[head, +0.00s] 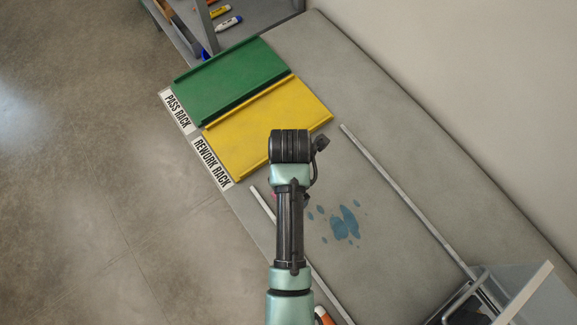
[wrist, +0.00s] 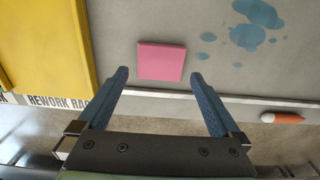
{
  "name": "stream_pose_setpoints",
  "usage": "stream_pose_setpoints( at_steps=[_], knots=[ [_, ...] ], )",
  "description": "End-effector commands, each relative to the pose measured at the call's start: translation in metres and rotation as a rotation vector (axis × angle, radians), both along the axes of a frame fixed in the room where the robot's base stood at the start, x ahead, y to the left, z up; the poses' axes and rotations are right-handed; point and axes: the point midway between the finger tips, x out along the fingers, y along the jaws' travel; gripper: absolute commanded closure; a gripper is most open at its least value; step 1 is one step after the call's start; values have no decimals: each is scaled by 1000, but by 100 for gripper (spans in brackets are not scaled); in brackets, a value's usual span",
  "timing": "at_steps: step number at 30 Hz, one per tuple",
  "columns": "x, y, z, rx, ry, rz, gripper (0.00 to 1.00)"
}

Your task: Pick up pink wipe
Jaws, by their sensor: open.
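The pink wipe (wrist: 161,61) is a flat pink square lying on the grey bench top in the wrist view. It lies just ahead of my gripper (wrist: 160,76), in line with the gap between the two blue fingers. The fingers are spread wide and nothing is between them. The wipe looks apart from both fingers; the height between them is hard to tell. In the head view my arm hides nearly all of the wipe, with only a small pinkish sliver beside the arm, and the fingers are hidden under the arm.
The yellow rework rack (head: 268,120) and green pass rack (head: 232,78) lie beyond my arm. Blue spill spots (head: 345,223) mark the bench top (head: 390,200) to the right. A metal rail (head: 405,200) runs along it. An orange-and-white object (wrist: 282,117) lies near the front edge.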

Motion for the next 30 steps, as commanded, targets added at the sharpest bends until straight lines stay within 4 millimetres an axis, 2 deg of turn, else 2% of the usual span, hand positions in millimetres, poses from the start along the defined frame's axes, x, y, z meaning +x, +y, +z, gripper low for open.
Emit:
stream_pose_setpoints(
  at_steps=[10, 20, 27, 30],
  knots=[
    [-3, 2, -43, 0, 1, -1, 0],
    [-3, 2, -48, 0, -1, -1, 2],
    [-3, 2, -48, 1, -1, -1, 45],
    [-3, 2, -48, 0, -1, -1, 59]
  ],
)
